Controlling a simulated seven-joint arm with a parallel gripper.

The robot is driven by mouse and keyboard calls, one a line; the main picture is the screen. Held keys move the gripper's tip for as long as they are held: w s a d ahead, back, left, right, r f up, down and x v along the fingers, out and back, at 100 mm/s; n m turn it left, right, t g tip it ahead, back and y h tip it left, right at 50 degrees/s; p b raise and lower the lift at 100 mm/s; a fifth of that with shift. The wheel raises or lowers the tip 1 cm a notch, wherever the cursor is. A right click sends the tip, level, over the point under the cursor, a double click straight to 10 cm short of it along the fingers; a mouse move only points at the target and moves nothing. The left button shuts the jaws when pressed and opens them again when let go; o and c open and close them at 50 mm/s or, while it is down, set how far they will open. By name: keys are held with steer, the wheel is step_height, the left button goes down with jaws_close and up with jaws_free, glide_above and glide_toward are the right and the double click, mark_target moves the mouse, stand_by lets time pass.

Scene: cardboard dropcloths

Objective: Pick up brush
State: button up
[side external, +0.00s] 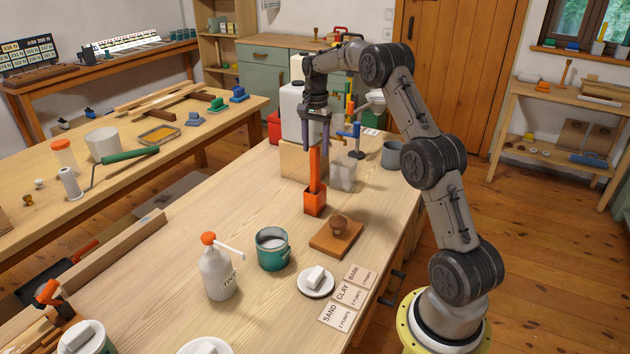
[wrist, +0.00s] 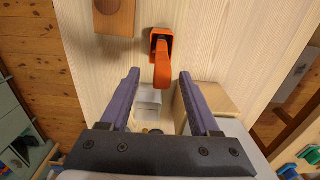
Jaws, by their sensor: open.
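An orange brush-like tool (side external: 315,168) stands nearly upright in a small square orange holder (side external: 314,203) on the wooden table. Only its flat handle shows, and its lower end is hidden in the holder. In the wrist view the handle (wrist: 161,68) rises from the holder (wrist: 168,35) toward my camera. My gripper (side external: 316,146) is open, pointing down over the tool. In the wrist view the handle's top is centred between the purple fingertips (wrist: 159,75), with a gap on both sides. I cannot tell exactly how far the tips overlap the handle.
A wooden block (side external: 300,163) with a white jug (side external: 295,108) stands close behind; a clear container (side external: 342,172) is beside it. A brown board with a knob (side external: 337,232), a teal pot (side external: 272,250) and a pump bottle (side external: 217,272) stand in front. Bare table lies left of the holder.

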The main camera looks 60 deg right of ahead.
mark_target(315, 160)
steer(key=shift+w+d+f, duration=0.1)
steer(key=shift+w+f, duration=0.05)
steer(key=shift+f, duration=2.5)
jaws_close()
